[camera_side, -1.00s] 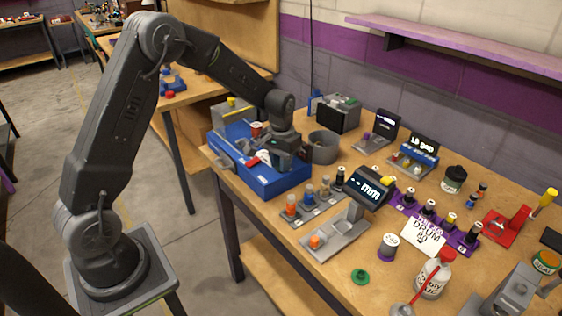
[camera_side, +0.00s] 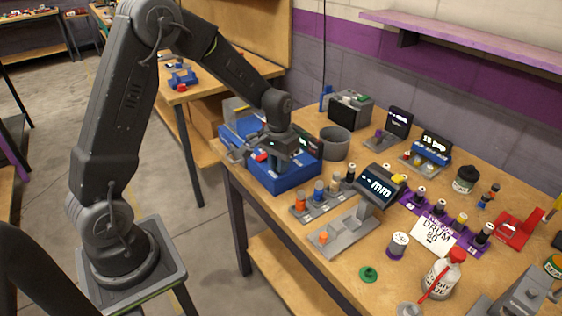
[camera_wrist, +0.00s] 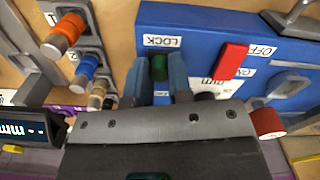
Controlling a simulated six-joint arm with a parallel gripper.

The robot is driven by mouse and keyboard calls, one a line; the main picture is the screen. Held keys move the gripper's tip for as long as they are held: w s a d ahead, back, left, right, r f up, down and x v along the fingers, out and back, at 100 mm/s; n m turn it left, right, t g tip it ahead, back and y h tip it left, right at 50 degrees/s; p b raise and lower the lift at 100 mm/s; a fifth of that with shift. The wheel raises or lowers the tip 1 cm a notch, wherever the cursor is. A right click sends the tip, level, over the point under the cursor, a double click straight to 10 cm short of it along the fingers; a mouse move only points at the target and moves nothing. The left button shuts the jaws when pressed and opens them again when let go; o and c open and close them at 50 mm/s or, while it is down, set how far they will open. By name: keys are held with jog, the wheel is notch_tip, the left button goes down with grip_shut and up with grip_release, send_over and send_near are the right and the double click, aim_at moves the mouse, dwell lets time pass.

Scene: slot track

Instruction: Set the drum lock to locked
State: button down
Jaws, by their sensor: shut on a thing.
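The blue machine box (camera_side: 296,180) sits at the table's left end in the side view. The label reads upside down. The knob's lower part is hidden by my gripper. I cannot tell the lock's setting.
A red lever (camera_wrist: 230,60) stands right of my fingers near an OFF label (camera_wrist: 261,50). A red-capped knob (camera_wrist: 267,122) is close to my gripper's right. A rack with orange (camera_wrist: 65,32) and blue pegs is at left. A grey cup (camera_side: 331,143) stands behind the box.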

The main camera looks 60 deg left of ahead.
jog(key=c, duration=1)
grip_release()
jog(key=shift+s, duration=0.15)
notch_tip(320, 180, up, 14)
jog(key=shift+f, duration=0.1)
jog(key=s+d+r+m+t, duration=0.1)
jog(key=s+d+t, duration=0.1)
jog(key=s, duration=0.5)
jog(key=s+d+r+m+t, duration=0.1)
jog(key=s+d+r, duration=0.1)
jog(key=s+d, duration=0.3)
jog(key=s+d+r+m+t, duration=0.1)
jog(key=s+d, duration=0.3)
jog(key=s, duration=0.4)
jog(key=shift+s+r+t, duration=0.35)
jog(key=shift+r+t, duration=0.25)
jog(key=shift+t, duration=0.2)
